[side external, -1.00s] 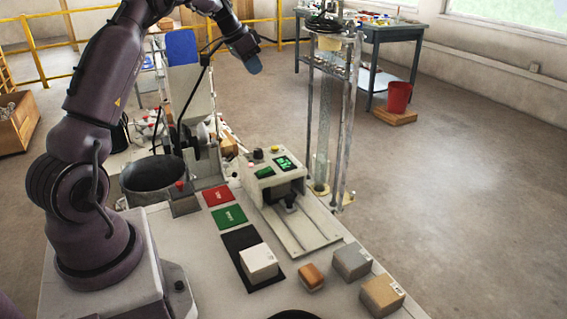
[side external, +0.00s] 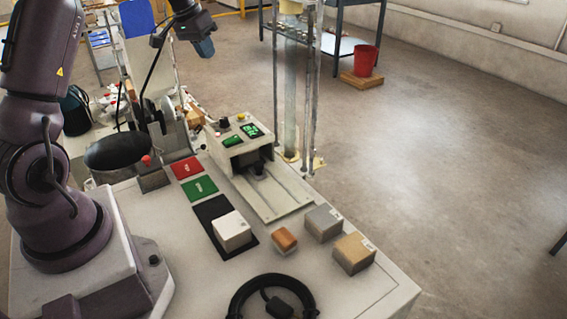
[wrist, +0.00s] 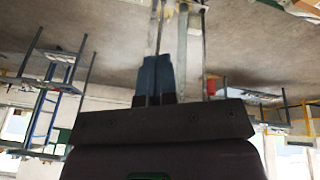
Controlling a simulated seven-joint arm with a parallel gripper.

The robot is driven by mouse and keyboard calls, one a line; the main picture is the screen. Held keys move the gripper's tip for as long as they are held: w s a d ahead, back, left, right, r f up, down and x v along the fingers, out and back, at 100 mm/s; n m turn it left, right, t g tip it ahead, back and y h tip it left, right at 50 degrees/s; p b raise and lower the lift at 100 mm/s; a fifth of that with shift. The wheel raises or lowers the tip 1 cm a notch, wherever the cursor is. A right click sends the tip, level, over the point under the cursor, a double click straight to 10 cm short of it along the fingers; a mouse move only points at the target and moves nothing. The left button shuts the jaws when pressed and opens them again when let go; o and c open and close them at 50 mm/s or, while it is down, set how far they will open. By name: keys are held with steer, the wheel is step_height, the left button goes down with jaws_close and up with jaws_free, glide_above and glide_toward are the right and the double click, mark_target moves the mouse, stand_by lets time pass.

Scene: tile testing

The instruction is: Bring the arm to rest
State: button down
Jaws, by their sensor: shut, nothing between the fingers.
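My gripper (side external: 204,48) is raised near the top of the side external view, well above the table and clear of everything on it. In the wrist view its blue fingers (wrist: 157,78) are together, with nothing between them. The wrist view looks out into the room, which appears upside down, and shows none of the table's blocks.

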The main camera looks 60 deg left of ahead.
steer(key=s+d+r+m, duration=0.1)
steer(key=s+d+r, duration=0.1)
steer(key=s+d, duration=0.4)
steer(key=s+d+r+m+t, duration=0.1)
steer(key=s+d, duration=0.5)
steer(key=d, duration=1)
steer(key=s+d+r+m, duration=0.2)
steer(key=s+d+r, duration=0.3)
steer(key=d, duration=0.6)
steer(key=shift+s+d+r+t, duration=0.15)
steer(key=shift+s+d+t, duration=0.2)
steer(key=shift+s, duration=0.3)
